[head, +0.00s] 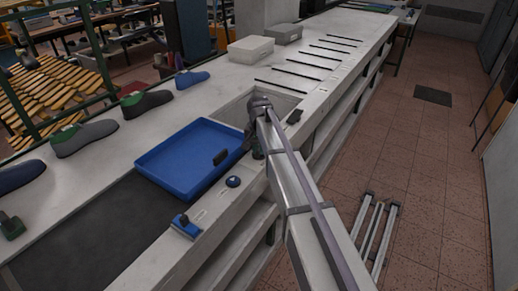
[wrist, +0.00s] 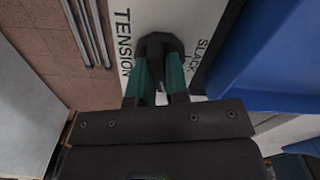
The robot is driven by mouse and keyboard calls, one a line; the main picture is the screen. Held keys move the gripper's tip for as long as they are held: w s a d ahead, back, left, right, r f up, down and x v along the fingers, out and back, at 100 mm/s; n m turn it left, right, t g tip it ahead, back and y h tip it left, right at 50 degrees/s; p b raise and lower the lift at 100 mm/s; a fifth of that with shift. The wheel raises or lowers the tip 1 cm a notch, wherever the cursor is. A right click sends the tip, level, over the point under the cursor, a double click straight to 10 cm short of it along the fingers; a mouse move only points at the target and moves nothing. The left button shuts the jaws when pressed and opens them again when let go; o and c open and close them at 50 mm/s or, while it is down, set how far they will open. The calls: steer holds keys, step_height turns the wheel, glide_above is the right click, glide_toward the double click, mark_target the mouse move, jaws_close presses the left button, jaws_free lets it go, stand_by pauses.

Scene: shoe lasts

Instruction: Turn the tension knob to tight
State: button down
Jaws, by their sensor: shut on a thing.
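The tension knob (wrist: 158,45) is dark and round on a white panel (wrist: 102,14), at the upper middle of the wrist view. The word TENSION is printed to its left and SLACK to its right; no word for tight is visible. My gripper (wrist: 159,72) has its green fingers closed on the two sides of the knob. The knob's pointer direction cannot be made out. In the head view my gripper (head: 257,150) is low at the bench's front edge, partly hidden by my arm, and the knob is hidden there.
A blue tray (head: 152,162) lies left of my gripper, close to it in the wrist view too. Shoe lasts (head: 85,137) stand behind. The tiled floor at right holds metal rails (head: 376,232).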

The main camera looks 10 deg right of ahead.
steer(key=shift+m, duration=1.6)
steer(key=c, duration=1.1)
jaws_free()
steer(key=shift+r, duration=0.1)
step_height(320, 180, up, 11)
steer(key=p, duration=1.1)
steer(key=shift+f, duration=0.2)
